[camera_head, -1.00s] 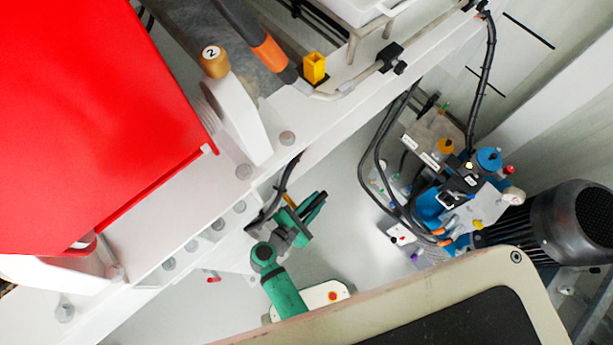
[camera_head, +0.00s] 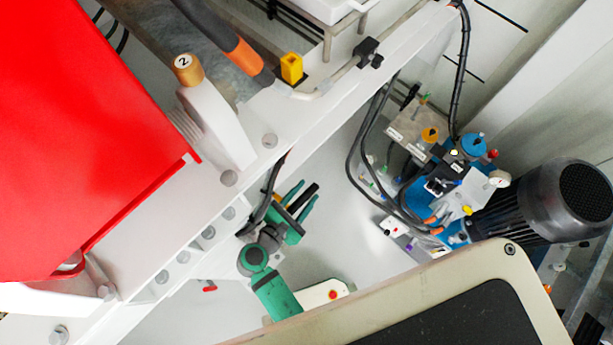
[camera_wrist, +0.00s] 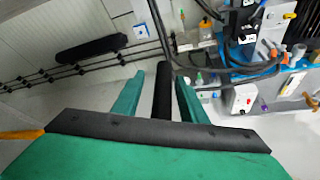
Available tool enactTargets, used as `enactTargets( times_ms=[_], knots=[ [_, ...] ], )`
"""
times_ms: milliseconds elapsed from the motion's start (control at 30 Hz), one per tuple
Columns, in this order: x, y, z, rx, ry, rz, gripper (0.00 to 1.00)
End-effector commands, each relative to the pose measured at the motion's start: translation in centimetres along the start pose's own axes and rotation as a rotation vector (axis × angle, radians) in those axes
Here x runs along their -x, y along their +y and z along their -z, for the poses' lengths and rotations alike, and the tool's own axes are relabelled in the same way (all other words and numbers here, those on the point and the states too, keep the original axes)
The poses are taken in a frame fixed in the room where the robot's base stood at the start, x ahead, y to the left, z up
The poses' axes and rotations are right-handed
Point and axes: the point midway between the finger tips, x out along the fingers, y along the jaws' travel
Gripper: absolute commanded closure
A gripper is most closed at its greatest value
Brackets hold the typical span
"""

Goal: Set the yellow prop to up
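A small upright yellow block (camera_head: 291,68), which looks like the yellow prop, sits on the white beam beside an orange-banded dark cylinder. I cannot tell its setting from here, and I do not make it out in the wrist view. My green gripper (camera_head: 307,191) is below the beam in the head view, well apart from the block. Its two fingers stand apart in the wrist view (camera_wrist: 158,78). A black bar (camera_wrist: 162,95) shows between them; I cannot tell whether it belongs to the gripper.
The white beam (camera_head: 320,112) runs diagonally between my gripper and the block. A large red panel (camera_head: 80,130) fills the left. A blue pump unit (camera_head: 473,146) with cables and a black motor (camera_head: 550,205) stand at right. Pale floor (camera_head: 330,220) lies open between.

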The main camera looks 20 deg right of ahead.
Motion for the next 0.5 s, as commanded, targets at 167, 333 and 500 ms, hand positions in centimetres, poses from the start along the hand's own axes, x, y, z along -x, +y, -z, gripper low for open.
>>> enactTargets(
  times_ms=[167,333,500],
  knots=[
    [0.0,-0.2,0.0,0.003,-0.001,0.005,0.61],
    [0.5,-0.3,0.0,0.004,-0.001,0.006,0.61],
    [3.0,-0.3,0.1,0.004,0.001,0.004,0.61]
  ],
)
